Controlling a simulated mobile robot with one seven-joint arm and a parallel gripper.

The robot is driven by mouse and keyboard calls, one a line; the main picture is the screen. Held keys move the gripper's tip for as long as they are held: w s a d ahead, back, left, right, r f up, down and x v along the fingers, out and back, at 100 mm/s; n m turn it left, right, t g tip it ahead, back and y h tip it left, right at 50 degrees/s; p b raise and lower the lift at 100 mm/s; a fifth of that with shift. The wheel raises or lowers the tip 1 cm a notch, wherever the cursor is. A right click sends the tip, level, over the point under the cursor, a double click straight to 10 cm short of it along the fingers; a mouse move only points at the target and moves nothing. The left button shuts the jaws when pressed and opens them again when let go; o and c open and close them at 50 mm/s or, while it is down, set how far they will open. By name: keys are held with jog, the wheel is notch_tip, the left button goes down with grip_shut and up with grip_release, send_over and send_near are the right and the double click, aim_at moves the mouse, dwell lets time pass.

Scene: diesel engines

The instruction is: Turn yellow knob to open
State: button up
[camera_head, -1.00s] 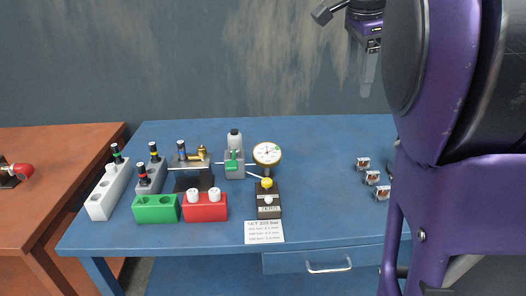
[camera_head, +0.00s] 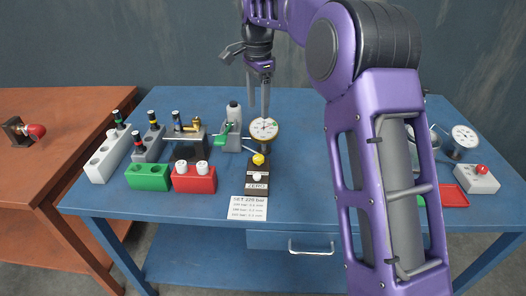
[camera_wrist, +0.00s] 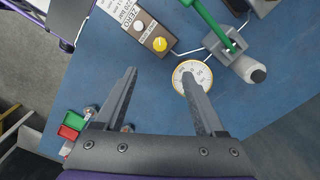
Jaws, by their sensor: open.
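The yellow knob (camera_head: 258,159) sits on top of a small dark block (camera_head: 257,178) with a white button and a ZERO label, in front of the round dial gauge (camera_head: 264,130). In the wrist view the yellow knob (camera_wrist: 160,44) is above and between my finger tips, beside the gauge face (camera_wrist: 192,76). My gripper (camera_head: 258,112) hangs above and behind the gauge, fingers pointing down, and is open and empty. In the wrist view its two fingers (camera_wrist: 160,78) are spread apart, the right one overlapping the gauge face. The knob is apart from the fingers.
A grey pump with a green lever (camera_head: 228,130) stands just left of the gauge. Green (camera_head: 148,177) and red (camera_head: 194,177) blocks and injector holders lie further left. A white SET card (camera_head: 248,208) lies in front. My arm hides part of the table's right side.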

aim_at(258, 157)
notch_tip(258, 157, down, 17)
jog(key=b, duration=0.3)
grip_shut()
dwell(0.5)
